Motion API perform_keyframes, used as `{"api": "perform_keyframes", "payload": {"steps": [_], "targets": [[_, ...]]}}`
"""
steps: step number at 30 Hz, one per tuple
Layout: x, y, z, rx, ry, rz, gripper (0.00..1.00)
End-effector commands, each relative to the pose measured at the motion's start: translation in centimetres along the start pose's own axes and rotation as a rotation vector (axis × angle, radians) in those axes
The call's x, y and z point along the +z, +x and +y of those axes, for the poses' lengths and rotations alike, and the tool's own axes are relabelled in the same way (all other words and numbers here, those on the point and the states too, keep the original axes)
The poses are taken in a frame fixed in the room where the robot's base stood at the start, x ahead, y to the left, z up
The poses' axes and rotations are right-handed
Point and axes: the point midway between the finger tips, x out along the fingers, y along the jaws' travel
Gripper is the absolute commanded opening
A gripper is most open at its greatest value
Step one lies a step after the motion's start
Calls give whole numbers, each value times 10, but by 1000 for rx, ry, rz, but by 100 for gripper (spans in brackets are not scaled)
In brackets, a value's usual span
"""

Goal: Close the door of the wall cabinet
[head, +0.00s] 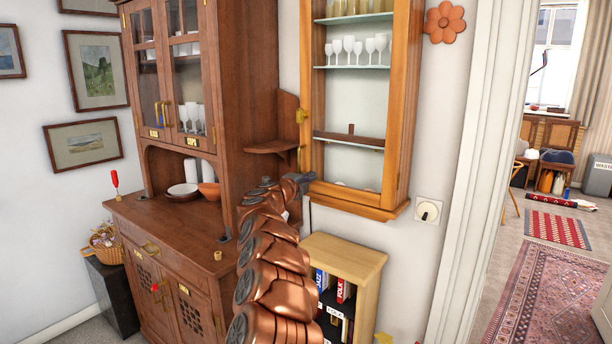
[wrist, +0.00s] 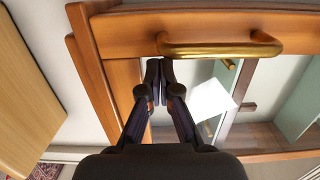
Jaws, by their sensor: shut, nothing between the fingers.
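The wall cabinet (head: 398,110) has an orange-brown wooden frame and hangs at the upper middle of the head view. Its door has a wooden frame (wrist: 120,35) around a pane that I see through. A brass handle (wrist: 220,48) sits on the door frame in the wrist view. I cannot tell from these views whether the door stands a little off the cabinet. My gripper (wrist: 160,64) is shut and empty, with its fingertips close to one end of the handle; contact is unclear. In the head view my gripper (head: 306,178) is at the cabinet's lower left corner, partly hidden by my arm.
A tall dark wooden hutch (head: 232,90) with a small corner shelf (head: 272,146) stands left of the cabinet. A low bookcase (head: 360,262) stands below it. A white dial switch (head: 428,211) is on the wall to the right, beside a doorway. Glasses (head: 348,45) stand inside the cabinet.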

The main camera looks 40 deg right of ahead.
Motion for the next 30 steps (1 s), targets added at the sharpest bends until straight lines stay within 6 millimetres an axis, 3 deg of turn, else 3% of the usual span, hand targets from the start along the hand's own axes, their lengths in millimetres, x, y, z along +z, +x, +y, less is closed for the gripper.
{"api": "perform_keyframes", "payload": {"steps": [17, 30], "targets": [[8, -11, 2, 1, 2, -16, 0], [8, -49, 2, 2, 2, -7, 0]]}}
